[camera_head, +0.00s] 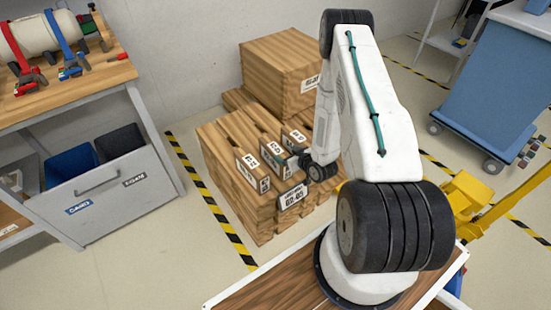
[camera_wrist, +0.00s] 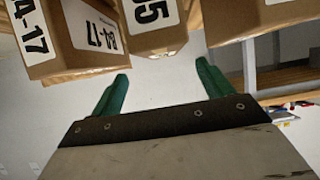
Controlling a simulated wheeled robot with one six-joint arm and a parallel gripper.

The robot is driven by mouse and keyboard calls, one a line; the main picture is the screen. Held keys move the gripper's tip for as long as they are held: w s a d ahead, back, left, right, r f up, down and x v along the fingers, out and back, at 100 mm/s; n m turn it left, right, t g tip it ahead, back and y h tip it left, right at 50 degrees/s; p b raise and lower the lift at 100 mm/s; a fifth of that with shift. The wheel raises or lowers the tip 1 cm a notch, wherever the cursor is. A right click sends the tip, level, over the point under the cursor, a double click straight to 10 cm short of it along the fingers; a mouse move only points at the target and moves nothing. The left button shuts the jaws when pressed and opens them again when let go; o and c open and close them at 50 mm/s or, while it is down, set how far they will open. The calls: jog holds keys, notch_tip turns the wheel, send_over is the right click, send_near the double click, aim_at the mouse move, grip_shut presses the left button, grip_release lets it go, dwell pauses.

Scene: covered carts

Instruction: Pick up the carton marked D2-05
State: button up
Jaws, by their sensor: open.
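A wood-brown carton with a white label that reads like D2-05 (camera_head: 290,212) stands at the front of a stack of cartons in the head view. In the wrist view a carton (camera_wrist: 155,42) whose label ends in 05 shows at the top centre; the rest of its label is cut off. My gripper (camera_wrist: 163,82) is open and empty, its two green fingers apart, with that carton just beyond the fingertips and roughly between them. In the head view my arm reaches down to the stack, and the fingers are hard to make out there.
Cartons marked A-17 (camera_wrist: 92,35) stand close on the left in the wrist view. A large carton (camera_head: 280,72) sits at the back of the stack. A workbench (camera_head: 75,93) with bins is at left, and a blue covered cart (camera_head: 490,85) at right. Striped tape marks the floor.

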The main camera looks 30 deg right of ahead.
aim_at(276, 149)
jog(key=x, duration=0.7)
jog(key=shift+w+a+f, duration=0.1)
jog(key=shift+w+a, duration=0.1)
jog(key=shift+w, duration=0.05)
grip_shut()
